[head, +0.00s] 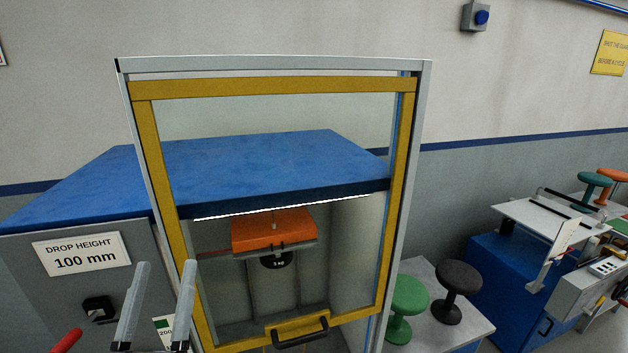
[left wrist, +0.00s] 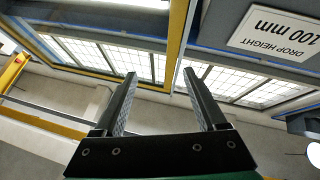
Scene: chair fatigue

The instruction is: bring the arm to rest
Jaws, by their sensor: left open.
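My left gripper (head: 155,308) shows at the lower left of the head view, its two fingers upright and apart. It is in front of the grey machine side and the left post of the yellow-framed guard (head: 404,180). In the left wrist view the gripper (left wrist: 157,82) is open, with nothing between its fingers. The guard's door appears shut, with a dark handle (head: 300,334) at its bottom. My right gripper is not in view.
A blue-topped machine (head: 80,190) carries a "DROP HEIGHT 100 mm" sign (head: 82,254). An orange block (head: 272,231) is behind the guard. Green (head: 408,296) and black (head: 458,280) stools stand on a grey surface to the right. A blue cabinet (head: 505,285) is farther right.

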